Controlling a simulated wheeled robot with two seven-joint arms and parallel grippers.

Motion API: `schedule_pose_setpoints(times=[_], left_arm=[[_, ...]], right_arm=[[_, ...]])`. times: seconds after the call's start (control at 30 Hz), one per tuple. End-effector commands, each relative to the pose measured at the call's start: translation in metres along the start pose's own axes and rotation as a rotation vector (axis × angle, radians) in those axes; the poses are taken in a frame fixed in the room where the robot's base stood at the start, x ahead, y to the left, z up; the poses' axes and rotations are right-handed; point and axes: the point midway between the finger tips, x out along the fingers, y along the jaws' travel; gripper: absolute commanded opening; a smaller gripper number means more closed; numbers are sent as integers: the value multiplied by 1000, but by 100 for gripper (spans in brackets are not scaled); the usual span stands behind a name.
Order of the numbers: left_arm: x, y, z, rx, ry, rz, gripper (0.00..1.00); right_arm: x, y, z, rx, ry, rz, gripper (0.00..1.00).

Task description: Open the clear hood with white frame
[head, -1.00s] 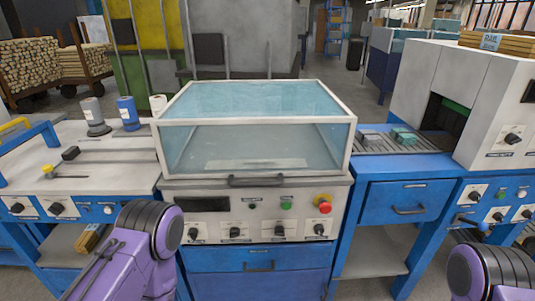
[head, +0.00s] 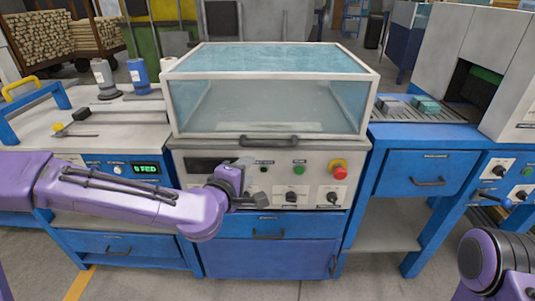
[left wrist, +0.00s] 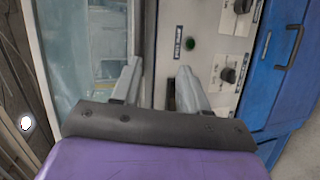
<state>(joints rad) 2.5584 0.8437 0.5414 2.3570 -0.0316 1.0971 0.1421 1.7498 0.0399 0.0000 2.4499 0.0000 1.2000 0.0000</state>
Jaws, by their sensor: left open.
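The clear hood with a white frame (head: 272,76) sits closed on the middle machine, its front low edge flat on the cabinet. Its dark bar handle (head: 268,141) runs along the lower front edge. My left gripper (head: 253,182) is open and empty in front of the control panel, below the handle in the head view. In the left wrist view, my open fingers (left wrist: 160,72) point at the machine front, and the dark handle (left wrist: 147,45) shows upright near the left finger. I cannot tell the gap in depth. My right gripper is out of view.
A blue-framed bench (head: 110,125) stands left, and a conveyor (head: 430,110) right. Space above the hood looks clear.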

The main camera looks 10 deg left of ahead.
Motion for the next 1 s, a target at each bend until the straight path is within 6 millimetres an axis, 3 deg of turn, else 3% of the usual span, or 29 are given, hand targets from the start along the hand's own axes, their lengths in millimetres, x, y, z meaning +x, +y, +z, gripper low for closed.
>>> schedule_pose_setpoints(times=[0.03, 0.1, 0.27, 0.6, 0.73, 1.0], left_arm=[[-2, 22, 0, -50, -13, 50, 44], [0, 34, 7, -91, -43, 69, 44], [20, 32, 9, -103, -47, 61, 44], [90, 36, 12, -102, -46, 59, 44], [102, 36, 13, -101, -47, 59, 44], [104, 36, 12, -102, -47, 59, 44]], right_arm=[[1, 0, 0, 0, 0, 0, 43], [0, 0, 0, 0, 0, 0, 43], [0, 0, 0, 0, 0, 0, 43], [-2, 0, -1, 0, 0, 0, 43], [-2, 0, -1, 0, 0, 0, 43], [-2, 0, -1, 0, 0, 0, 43]])
